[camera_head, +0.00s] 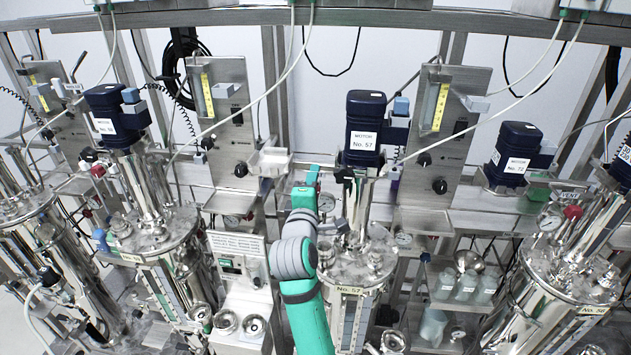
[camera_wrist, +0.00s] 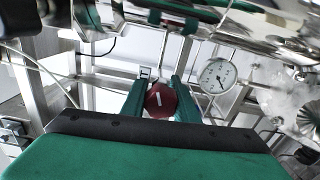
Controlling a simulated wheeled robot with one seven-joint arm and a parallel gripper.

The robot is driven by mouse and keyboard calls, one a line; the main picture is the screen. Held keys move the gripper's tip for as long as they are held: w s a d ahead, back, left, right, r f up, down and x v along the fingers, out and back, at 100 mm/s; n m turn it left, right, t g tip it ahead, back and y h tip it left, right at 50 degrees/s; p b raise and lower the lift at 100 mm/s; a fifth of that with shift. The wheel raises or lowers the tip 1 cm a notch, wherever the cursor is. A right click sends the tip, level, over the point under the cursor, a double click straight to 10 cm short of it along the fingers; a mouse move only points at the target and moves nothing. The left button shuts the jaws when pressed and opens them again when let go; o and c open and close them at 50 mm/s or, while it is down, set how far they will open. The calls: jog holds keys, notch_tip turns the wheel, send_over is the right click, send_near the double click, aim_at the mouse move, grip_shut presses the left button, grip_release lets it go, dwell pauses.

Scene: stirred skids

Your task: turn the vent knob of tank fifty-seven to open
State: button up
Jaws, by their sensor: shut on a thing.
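Tank fifty-seven (camera_head: 349,290) stands at the centre of the head view, with a "No. 57" plate on its front and a dark blue motor (camera_head: 363,135) labelled No. 57 above it. My green arm reaches up in front of its left side and hides the vent knob in that view. In the wrist view the dark red vent knob (camera_wrist: 160,99), with a white line on its face, sits between the two green fingers of my gripper (camera_wrist: 161,92). The fingers are shut on it, one on each side.
A round white pressure gauge (camera_wrist: 217,77) is close to the right finger in the wrist view. Steel tubes and frame posts surround the knob. Tank fifty-eight (camera_head: 571,262), with its own red knob (camera_head: 573,212), stands at the right of the head view.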

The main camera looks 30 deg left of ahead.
jog(key=o, duration=1.1)
jog(key=v, duration=1)
jog(key=shift+s, duration=0.4)
jog(key=shift+w+d, duration=0.1)
